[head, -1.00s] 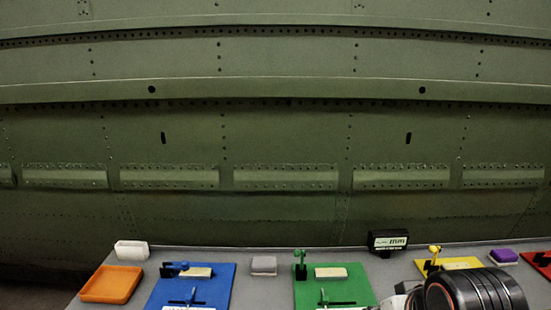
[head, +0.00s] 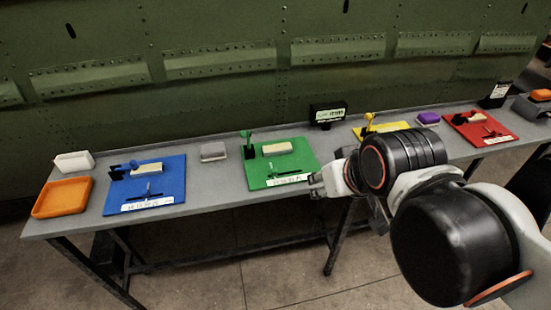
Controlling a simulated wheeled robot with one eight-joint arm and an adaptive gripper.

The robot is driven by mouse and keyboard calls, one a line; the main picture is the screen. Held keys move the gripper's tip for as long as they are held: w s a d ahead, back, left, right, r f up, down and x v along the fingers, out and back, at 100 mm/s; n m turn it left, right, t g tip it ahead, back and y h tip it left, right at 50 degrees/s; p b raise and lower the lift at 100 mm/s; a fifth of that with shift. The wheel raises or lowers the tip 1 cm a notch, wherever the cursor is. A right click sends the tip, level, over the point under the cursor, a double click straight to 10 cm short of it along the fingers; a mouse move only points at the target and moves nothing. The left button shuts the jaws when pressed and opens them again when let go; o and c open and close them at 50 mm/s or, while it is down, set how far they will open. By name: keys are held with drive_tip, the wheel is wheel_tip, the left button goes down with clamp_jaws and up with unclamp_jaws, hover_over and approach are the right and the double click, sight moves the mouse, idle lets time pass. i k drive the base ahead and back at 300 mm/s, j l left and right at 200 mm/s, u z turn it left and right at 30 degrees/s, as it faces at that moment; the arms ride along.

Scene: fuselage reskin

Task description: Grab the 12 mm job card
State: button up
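No card can be read as 12 mm in the head view. White lettered strips lie at the front of the blue mat (head: 172,196) and the green mat (head: 305,160); their text is too small to read. A black box with a lit display (head: 328,114) stands at the table's back edge; its display text is blurred now. My gripper (head: 315,185) is beside the front right corner of the green mat, close to its white strip (head: 288,180). Its fingers are small and partly hidden, so I cannot tell whether they are open.
The grey table (head: 222,192) runs along the green fuselage wall (head: 220,100). An orange tray (head: 62,197), a white block (head: 74,162) and a grey block (head: 213,151) are at left. A yellow mat (head: 388,129), purple block (head: 428,118) and red mat (head: 480,128) are at right.

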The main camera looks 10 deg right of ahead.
sight(499, 91)
drive_tip(key=z, duration=1.75)
drive_tip(key=i+l+u, duration=0.3)
drive_tip(key=i+l, duration=0.4)
drive_tip(key=i, duration=0.3)
drive_tip(key=i+l+u, duration=0.25)
drive_tip(key=i+l, duration=0.65)
